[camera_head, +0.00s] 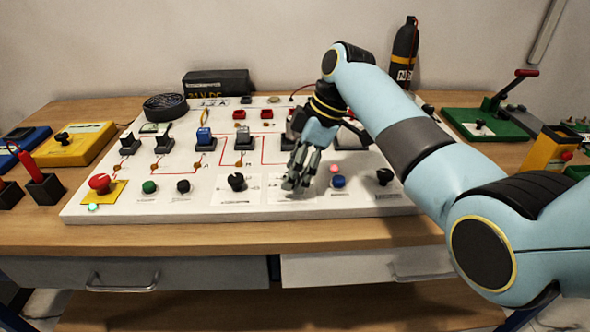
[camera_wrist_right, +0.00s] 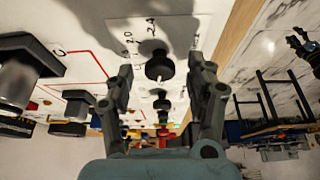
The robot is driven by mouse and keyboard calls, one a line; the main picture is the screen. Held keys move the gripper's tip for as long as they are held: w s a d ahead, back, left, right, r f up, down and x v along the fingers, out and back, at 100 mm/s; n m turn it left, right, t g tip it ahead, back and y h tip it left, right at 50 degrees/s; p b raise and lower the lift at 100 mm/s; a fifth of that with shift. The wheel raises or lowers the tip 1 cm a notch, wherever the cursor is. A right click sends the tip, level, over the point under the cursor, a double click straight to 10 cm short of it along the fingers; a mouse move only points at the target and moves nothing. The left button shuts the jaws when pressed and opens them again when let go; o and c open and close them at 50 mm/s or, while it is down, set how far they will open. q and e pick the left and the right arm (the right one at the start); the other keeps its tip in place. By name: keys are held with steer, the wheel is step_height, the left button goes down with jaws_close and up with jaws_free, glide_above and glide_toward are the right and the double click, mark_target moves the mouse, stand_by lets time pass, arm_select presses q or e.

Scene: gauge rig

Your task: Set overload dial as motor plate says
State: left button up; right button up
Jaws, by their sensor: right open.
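My right gripper (camera_head: 298,175) reaches down over the front part of the white board, open and empty. In the right wrist view its two fingers (camera_wrist_right: 160,70) stand apart, one on each side of a black dial (camera_wrist_right: 158,67) with a pale pointer mark. Numbers are printed beside this dial, among them what looks like 2.0 and 2.4. I cannot tell whether the fingers touch it. In the head view the gripper hides this dial, and only part of its printed card (camera_head: 277,197) shows. I cannot make out a readable motor plate. My left gripper is not in view.
The white board (camera_head: 330,208) also carries a similar black dial (camera_head: 236,182), a blue button (camera_head: 338,181), a black knob (camera_head: 384,176), and a red emergency button (camera_head: 100,183). Black switches stand behind. A green lever device (camera_head: 485,124) stands right.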

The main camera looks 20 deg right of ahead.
steer(key=shift+f, duration=0.15)
jaws_close()
steer(key=shift+r+m+p, duration=0.2)
steer(key=shift+m+p, duration=0.2)
steer(key=shift+p, duration=0.35)
steer(key=m+p, duration=0.1)
steer(key=p, duration=0.1)
steer(key=m+t+p, duration=0.1)
steer(key=m+p, duration=0.1)
steer(key=p, duration=0.1)
steer(key=shift+s+a+r+m+h, duration=0.1)
steer(key=shift+s+a+m+h, duration=0.05)
steer(key=shift+m+h, duration=0.2)
steer(key=m+t+h+p, duration=0.1)
steer(key=m+p, duration=0.1)
steer(key=shift+p, duration=0.35)
steer(key=shift+f+m+p, duration=0.2)
steer(key=shift+m+p, duration=0.25)
steer(key=shift+m, duration=0.3)
steer(key=shift+t, duration=0.3)
jaws_free()
